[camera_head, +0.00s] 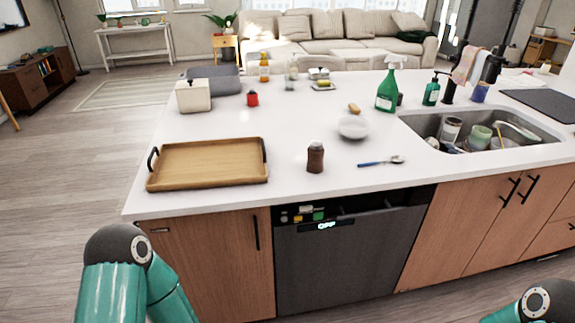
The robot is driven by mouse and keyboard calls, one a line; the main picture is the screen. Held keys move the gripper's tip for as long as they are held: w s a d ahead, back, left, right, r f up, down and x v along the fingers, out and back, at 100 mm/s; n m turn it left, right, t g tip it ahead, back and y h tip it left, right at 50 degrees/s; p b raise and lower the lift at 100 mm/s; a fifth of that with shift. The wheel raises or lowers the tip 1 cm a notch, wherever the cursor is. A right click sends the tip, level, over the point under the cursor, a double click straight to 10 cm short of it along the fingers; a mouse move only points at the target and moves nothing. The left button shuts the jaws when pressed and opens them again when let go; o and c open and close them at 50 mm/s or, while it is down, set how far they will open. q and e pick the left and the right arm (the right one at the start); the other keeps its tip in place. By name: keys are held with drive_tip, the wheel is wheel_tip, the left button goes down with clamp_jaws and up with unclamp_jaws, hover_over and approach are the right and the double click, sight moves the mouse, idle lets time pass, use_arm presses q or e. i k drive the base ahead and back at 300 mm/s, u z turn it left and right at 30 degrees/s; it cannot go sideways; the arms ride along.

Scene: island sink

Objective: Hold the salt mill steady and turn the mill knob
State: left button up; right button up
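A dark brown mill (315,158) stands upright on the white island counter, near its front edge and right of the wooden tray. Its top looks slightly different in tone, but the knob is too small to make out clearly. Nothing touches the mill. My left arm shows at the bottom left and my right arm at the bottom right corner, both in front of the island and below the counter. Neither gripper is in the picture.
A wooden tray (208,165) with dark handles lies left of the mill. A spoon with a blue handle (380,162) lies to its right, a white bowl (353,127) behind. A green spray bottle (388,90) stands by the sink (420,123), which holds dishes. Counter around the mill is clear.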

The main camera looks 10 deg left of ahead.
sight(314, 145)
drive_tip(key=u, duration=0.15)
drive_tip(key=i, duration=0.85)
